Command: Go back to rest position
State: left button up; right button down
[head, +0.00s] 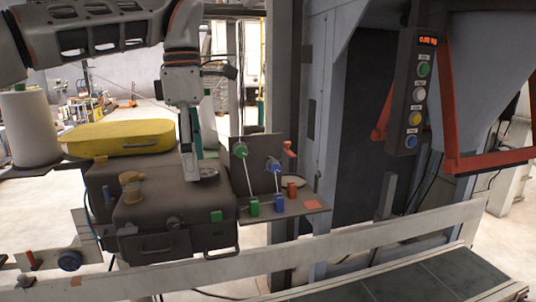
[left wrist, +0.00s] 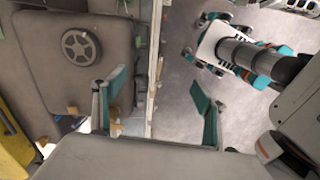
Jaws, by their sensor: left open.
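My left gripper (head: 192,152) hangs fingers down from an arm that comes in from the upper left in the head view. It is above and beside the dark machine box (head: 163,208); I cannot tell whether the fingertips touch it. In the left wrist view, the teal fingers of my left gripper (left wrist: 160,92) stand wide apart with nothing between them. The box top with a round dark cap (left wrist: 80,46) lies to the left of the fingers there. My right gripper is in neither view.
A yellow case (head: 122,136) and a white spool (head: 28,128) stand at the left. A panel with green and blue knobs (head: 258,165) is right of the gripper. A button box (head: 415,90) hangs at right. A pale rail (head: 300,255) crosses the front.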

pick_arm(q)
jog(key=s+d+f+m+g+h, duration=0.1)
jog(key=s+d+f+g+h, duration=0.25)
jog(key=d+f, duration=0.65)
jog(key=s+d+f+m+g+h, duration=0.1)
jog(key=s+d+f+g+h, duration=0.2)
jog(key=d+f, duration=0.75)
jog(key=s+d+r+n+h, duration=0.2)
jog(key=s+d+n+h, duration=0.4)
jog(key=d+n+h, duration=0.5)
jog(key=w+a+f+n+t+h, duration=0.35)
jog(key=w+n+t+h, duration=0.2)
jog(key=n+t, duration=0.7)
jog(key=w+a+f+n+t+y, duration=0.4)
jog(key=a+f+n+t+y, duration=0.65)
jog(key=a+f+n, duration=0.35)
jog(key=s+a+f+n+g+y, duration=0.1)
jog(key=s+a+f+n+y, duration=0.25)
jog(key=a+f, duration=0.35)
jog(key=s+a+f+n+g+y, duration=0.1)
jog(key=s+a+f+n+y, duration=0.3)
jog(key=f, duration=0.5)
jog(key=s+a+f+n+g+y, duration=0.3)
jog(key=s+a+f+n, duration=0.2)
jog(key=s+a+f, duration=0.6)
jog(key=shift+s+f+g, duration=0.2)
jog(key=shift+s+g, duration=0.15)
jog(key=shift+s, duration=0.15)
